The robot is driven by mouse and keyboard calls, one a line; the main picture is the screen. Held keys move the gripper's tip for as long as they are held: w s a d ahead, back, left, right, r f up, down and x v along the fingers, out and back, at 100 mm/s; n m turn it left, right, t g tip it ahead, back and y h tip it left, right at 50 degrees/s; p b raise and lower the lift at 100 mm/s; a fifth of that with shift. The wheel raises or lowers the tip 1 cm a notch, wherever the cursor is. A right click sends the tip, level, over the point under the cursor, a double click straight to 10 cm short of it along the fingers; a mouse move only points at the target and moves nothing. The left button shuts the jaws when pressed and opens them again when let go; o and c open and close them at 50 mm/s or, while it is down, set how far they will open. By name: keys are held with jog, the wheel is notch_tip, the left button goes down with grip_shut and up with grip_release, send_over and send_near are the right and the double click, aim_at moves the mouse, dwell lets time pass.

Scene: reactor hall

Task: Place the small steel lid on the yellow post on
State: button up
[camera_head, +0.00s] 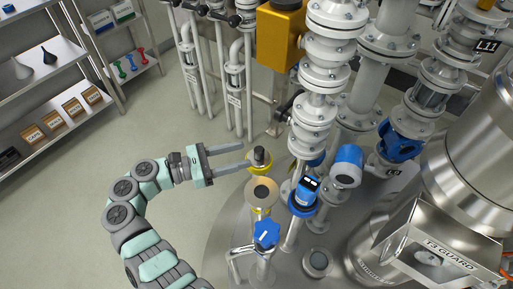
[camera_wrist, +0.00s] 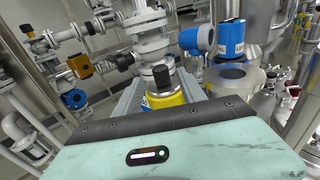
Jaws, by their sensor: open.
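The small steel lid with a black knob (camera_head: 261,155) sits on a yellow post (camera_head: 252,170) in the head view. In the wrist view the black knob (camera_wrist: 162,76) stands upright over the yellow post (camera_wrist: 166,100), in the middle beyond my palm. My gripper (camera_head: 247,157) is open and empty, its two grey fingers level and pointing right toward the knob. The fingertips are close to the lid; I cannot tell whether they touch it. A pale nozzle (camera_head: 262,190) with a dark round top stands just in front of the yellow post.
A blue-handled valve (camera_head: 266,235) and a blue instrument (camera_head: 305,192) stand near the nozzle. White flanged pipes (camera_head: 316,110) rise close behind the post. A large steel vessel with a clear guard box (camera_head: 430,250) is at right. Shelves (camera_head: 50,105) are at far left; the floor between is clear.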

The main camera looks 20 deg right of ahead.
jog(key=a, duration=0.2)
jog(key=shift+a+r, duration=0.1)
jog(key=shift+a, duration=0.25)
